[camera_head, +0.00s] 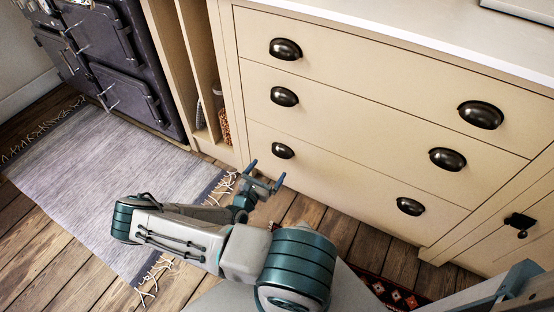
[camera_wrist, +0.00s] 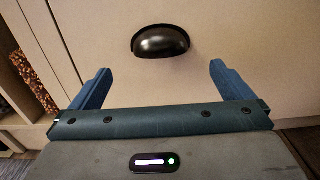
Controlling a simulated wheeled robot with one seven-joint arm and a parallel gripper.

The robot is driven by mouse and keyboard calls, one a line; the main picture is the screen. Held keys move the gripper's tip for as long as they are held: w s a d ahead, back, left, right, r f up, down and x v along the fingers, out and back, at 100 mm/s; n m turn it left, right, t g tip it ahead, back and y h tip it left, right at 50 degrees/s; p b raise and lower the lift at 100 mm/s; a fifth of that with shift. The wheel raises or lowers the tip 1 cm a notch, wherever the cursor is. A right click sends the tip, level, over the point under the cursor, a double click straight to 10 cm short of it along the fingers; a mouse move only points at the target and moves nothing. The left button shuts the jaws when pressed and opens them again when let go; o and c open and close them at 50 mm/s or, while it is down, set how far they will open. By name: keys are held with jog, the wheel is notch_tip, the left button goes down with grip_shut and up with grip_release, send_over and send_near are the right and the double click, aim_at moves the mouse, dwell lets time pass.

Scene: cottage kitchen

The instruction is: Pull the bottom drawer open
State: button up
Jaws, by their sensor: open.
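The bottom drawer (camera_head: 343,187) is the lowest of three cream drawers, and its front looks flush with the cabinet. It has two dark cup handles, a left one (camera_head: 282,151) and a right one (camera_head: 410,206). My gripper (camera_head: 266,171) is open and empty, just in front of the left handle and apart from it. In the wrist view, a dark cup handle (camera_wrist: 161,41) lies ahead of and between the two blue fingers of my gripper (camera_wrist: 160,78), with a gap left before it.
A dark iron stove (camera_head: 115,60) stands at the left. A grey fringed rug (camera_head: 105,180) lies on the wooden floor before it. A cupboard with a dark latch (camera_head: 521,221) is at right.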

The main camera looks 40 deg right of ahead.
aim_at(279, 155)
jog(key=b+x, duration=0.1)
jog(key=x, duration=0.6)
jog(key=shift+w+d, duration=0.15)
jog(key=shift+d, duration=0.1)
jog(key=c, duration=1.2)
jog(key=shift+a, duration=0.1)
